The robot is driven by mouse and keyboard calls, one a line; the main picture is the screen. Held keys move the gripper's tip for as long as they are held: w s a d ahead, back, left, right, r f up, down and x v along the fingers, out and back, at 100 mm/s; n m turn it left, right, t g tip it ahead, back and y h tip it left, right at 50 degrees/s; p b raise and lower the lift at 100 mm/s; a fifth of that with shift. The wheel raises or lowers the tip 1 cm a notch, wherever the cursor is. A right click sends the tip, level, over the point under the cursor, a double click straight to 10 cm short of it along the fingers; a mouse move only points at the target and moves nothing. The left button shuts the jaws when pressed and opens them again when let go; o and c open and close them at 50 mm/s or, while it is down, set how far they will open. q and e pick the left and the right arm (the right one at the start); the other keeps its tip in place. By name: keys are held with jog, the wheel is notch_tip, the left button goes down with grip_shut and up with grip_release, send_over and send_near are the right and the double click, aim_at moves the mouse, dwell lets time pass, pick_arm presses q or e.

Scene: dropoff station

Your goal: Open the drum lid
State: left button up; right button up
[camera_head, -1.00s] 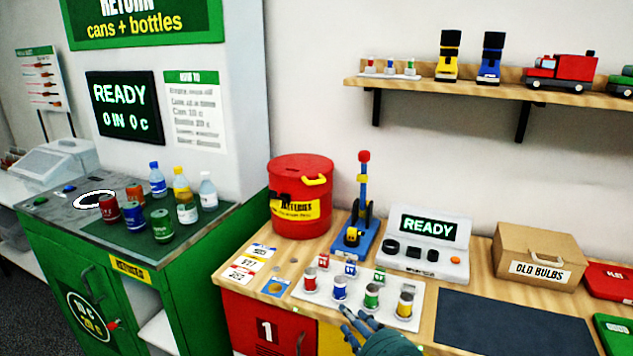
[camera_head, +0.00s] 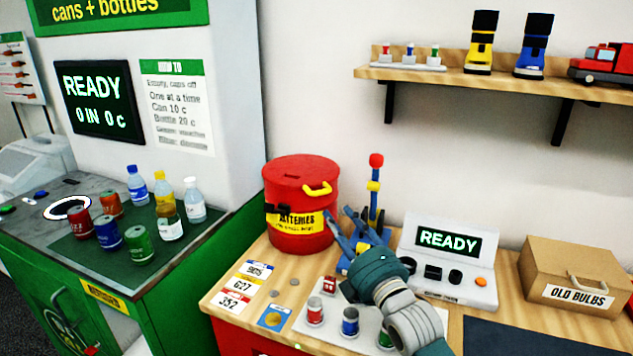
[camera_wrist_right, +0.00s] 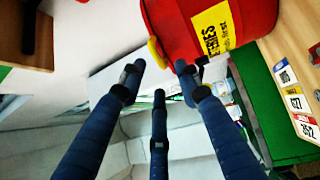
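The red drum (camera_head: 290,235) with a yellow batteries label stands upright on the wooden counter. Its red lid (camera_head: 300,172) is on, with a yellow handle (camera_head: 318,188) on the right side. A dark latch-like piece (camera_head: 276,210) shows at the drum's left. My right gripper (camera_head: 345,222) is just right of the drum, lower than the handle, with fingers spread and empty. In the right wrist view, the open fingers (camera_wrist_right: 158,80) point toward the drum (camera_wrist_right: 215,30), and the yellow handle (camera_wrist_right: 157,52) lies between the outer fingertips, apparently apart from them. My left gripper is out of view.
A blue stand with a red-topped post (camera_head: 375,185) is behind my gripper. A console (camera_head: 450,250) reading READY and a cardboard box (camera_head: 575,275) are to the right. Small cylinders on a white tray (camera_head: 335,325) lie in front. Cans and bottles stand at left.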

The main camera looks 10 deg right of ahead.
aim_at(322, 193)
jog(key=x, duration=0.3)
jog(key=p+x, duration=0.1)
jog(key=x, duration=0.3)
jog(key=p+x, duration=0.1)
jog(key=x, duration=0.2)
jog(key=shift+w+a+r, duration=0.15)
jog(key=shift+w+r, duration=0.15)
jog(key=shift+r, duration=0.2)
grip_shut()
